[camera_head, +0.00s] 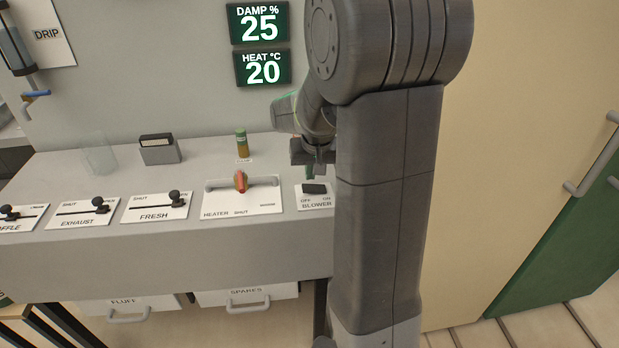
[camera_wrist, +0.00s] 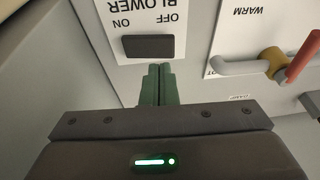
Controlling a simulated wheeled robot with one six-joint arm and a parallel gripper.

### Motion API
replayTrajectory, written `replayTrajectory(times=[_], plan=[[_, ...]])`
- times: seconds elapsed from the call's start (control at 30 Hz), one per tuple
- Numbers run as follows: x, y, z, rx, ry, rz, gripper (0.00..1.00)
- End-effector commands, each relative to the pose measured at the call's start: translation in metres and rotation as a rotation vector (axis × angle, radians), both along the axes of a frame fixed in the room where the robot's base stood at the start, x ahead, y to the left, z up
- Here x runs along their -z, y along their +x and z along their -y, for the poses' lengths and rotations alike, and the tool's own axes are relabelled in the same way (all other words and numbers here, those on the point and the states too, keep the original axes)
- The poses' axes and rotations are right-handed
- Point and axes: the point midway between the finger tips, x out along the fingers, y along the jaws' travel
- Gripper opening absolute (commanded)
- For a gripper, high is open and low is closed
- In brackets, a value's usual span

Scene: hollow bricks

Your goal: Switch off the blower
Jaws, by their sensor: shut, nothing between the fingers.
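The blower switch is a black rocker (camera_head: 314,188) on a white plate lettered OFF, ON and BLOWER, at the right end of the grey console. In the wrist view the rocker (camera_wrist: 148,46) lies just beyond my fingertips, with OFF on the right and ON on the left. I cannot tell which side is pressed. My gripper (camera_head: 309,174) is shut and empty, just above and behind the switch in the head view. Its green fingers (camera_wrist: 158,72) are together near the rocker's edge; contact cannot be made out. My arm hides the console's right end.
The heater panel (camera_head: 215,208) with its red-tipped lever (camera_head: 240,182) is left of the switch; the lever (camera_wrist: 301,58) also shows in the wrist view. Several sliders, a glass (camera_head: 98,153), a grey box (camera_head: 160,150) and a small bottle (camera_head: 242,143) are farther left. Displays read damp 25, heat 20.

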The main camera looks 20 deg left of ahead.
Motion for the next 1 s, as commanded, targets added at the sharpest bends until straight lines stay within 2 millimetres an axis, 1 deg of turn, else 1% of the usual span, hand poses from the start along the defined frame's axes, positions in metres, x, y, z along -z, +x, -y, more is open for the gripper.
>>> replayTrajectory(times=[0.03,0.1,0.23,0.6,0.77,0.8,1.0], plan=[[0.007,-0.001,-0.001,-0.001,-0.003,-0.003,0.00],[0.014,-0.002,-0.002,-0.001,-0.003,-0.002,0.00],[0.021,-0.002,-0.003,-0.001,0.000,0.000,0.00],[0.022,-0.002,-0.003,0.000,0.000,0.000,0.00],[0.033,-0.005,-0.007,-0.001,-0.001,-0.001,0.00],[0.029,-0.004,-0.007,0.000,-0.001,0.001,0.00],[0.029,-0.004,-0.006,0.001,-0.001,-0.001,0.00]])
